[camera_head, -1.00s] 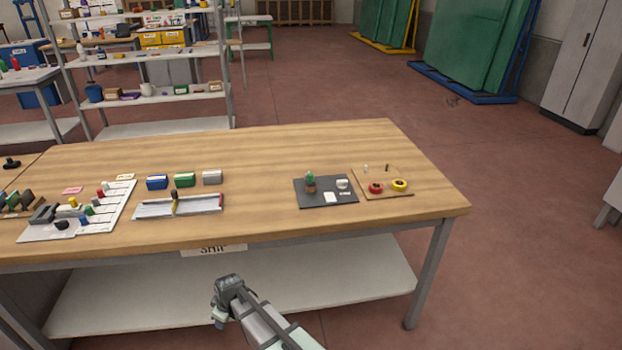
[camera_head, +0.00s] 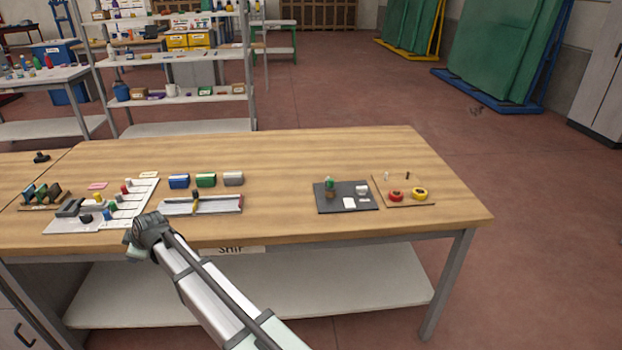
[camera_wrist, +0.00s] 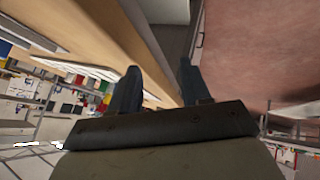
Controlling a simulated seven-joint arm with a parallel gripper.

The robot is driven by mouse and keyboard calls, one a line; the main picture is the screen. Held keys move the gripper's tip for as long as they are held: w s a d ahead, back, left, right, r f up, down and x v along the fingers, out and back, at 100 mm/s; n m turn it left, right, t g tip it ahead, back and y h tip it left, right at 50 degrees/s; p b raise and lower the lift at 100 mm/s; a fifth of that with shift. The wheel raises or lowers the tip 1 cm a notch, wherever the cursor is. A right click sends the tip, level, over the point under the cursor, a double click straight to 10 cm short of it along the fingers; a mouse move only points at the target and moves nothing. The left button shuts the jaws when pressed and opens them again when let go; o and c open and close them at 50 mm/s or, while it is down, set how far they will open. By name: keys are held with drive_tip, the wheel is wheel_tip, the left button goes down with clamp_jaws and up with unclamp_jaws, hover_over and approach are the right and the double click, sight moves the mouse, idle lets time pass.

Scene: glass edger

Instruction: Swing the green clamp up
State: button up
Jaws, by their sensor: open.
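The green clamp (camera_head: 113,206) is small and stands among other coloured pieces on a white board (camera_head: 60,226) at the left of the wooden table. Whether its arm is down or raised is too small to tell. My gripper (camera_head: 140,246) is at the table's front edge, in front of and a little right of the board, apart from the clamp. In the wrist view my gripper (camera_wrist: 158,72) shows two dark fingers spread apart with nothing between them. I cannot make out the green clamp in the tilted wrist view.
Red (camera_head: 125,189), yellow (camera_head: 97,198) and black (camera_head: 86,218) pieces crowd the board. A grey tray (camera_head: 215,206) lies to its right, with blue, green and grey boxes behind. A dark mat (camera_head: 333,204) lies farther right. The table's middle is clear.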

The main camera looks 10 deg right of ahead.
drive_tip(key=w+d+r+m, duration=0.1)
drive_tip(key=w+d+m, duration=0.1)
drive_tip(key=w+d, duration=0.2)
drive_tip(key=w+d+r+m+h, duration=0.1)
drive_tip(key=w+d+r+m, duration=0.1)
drive_tip(key=w+d, duration=0.2)
drive_tip(key=w+d+r+m+h, duration=0.1)
drive_tip(key=w+d+m, duration=0.1)
drive_tip(key=w+d, duration=0.3)
drive_tip(key=shift+d+r, duration=0.25)
drive_tip(key=shift+d, duration=0.35)
drive_tip(key=w+d+r+m+g+h, duration=0.1)
drive_tip(key=w+d+r+m, duration=0.15)
drive_tip(key=d, duration=0.35)
drive_tip(key=w+d+r+m+h, duration=0.1)
drive_tip(key=w+d+m, duration=0.1)
drive_tip(key=w+d, duration=0.35)
wheel_tip(320, 180, up, 11)
drive_tip(key=m+g+h, duration=0.3)
drive_tip(key=m+g, duration=0.1)
drive_tip(key=m, duration=0.8)
hover_over(331, 179)
wheel_tip(331, 179, down, 14)
drive_tip(key=shift+r, duration=0.2)
clamp_jaws()
